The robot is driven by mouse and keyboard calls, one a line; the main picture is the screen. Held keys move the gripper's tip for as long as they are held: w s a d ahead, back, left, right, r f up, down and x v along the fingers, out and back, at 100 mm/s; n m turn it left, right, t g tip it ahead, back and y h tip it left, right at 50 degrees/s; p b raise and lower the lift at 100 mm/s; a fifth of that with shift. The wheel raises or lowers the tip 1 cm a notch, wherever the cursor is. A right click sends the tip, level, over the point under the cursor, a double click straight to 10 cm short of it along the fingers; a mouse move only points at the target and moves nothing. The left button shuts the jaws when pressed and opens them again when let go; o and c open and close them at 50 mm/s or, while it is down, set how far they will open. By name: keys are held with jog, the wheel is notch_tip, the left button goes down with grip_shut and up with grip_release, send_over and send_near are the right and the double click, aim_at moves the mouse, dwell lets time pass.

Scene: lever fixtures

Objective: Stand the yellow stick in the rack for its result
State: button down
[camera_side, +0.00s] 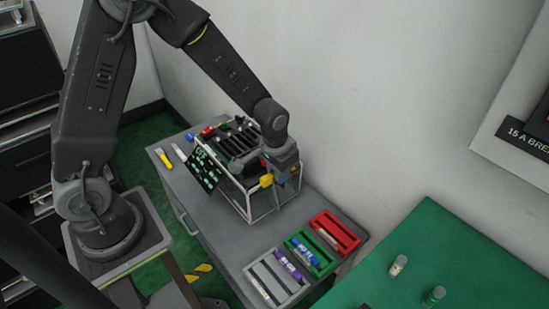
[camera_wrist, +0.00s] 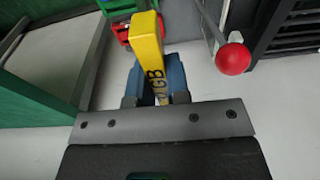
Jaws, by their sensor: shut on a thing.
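My gripper (camera_side: 284,175) is at the right front of the white-framed fixture, above the grey cabinet top. In the wrist view its blue fingers (camera_wrist: 158,88) are shut on a yellow stick (camera_wrist: 146,42) with dark lettering, which points away from the wrist. The held yellow stick (camera_side: 266,180) also shows in the side view as a short yellow end. Three racks stand along the cabinet's front right: grey (camera_side: 262,274), green (camera_side: 318,268) and red (camera_side: 345,229). A purple stick (camera_side: 288,265) is at the grey rack, and a blue stick (camera_side: 306,252) is at the green rack.
The fixture (camera_side: 244,190) has a dark panel and levers; a red lever knob (camera_wrist: 233,58) is close right of the held stick. A green table (camera_side: 470,265) stands at right.

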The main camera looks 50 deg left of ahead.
jog(key=w+d+f+m, duration=0.2)
jog(key=w+f+m, duration=0.2)
jog(key=w, duration=0.3)
jog(key=m+g+h, duration=0.1)
jog(key=m, duration=1.3)
send_over(340, 222)
jog(key=s+d, duration=0.1)
notch_tip(340, 222, down, 19)
jog(key=shift+s+f, duration=0.2)
jog(key=shift+f, duration=1.3)
jog(key=shift+f, duration=0.4)
dwell(0.9)
jog(key=shift+f, duration=0.35)
jog(key=shift+f, duration=0.3)
jog(key=shift+f, duration=0.3)
jog(key=c, duration=1)
grip_release()
jog(key=shift+s, duration=0.1)
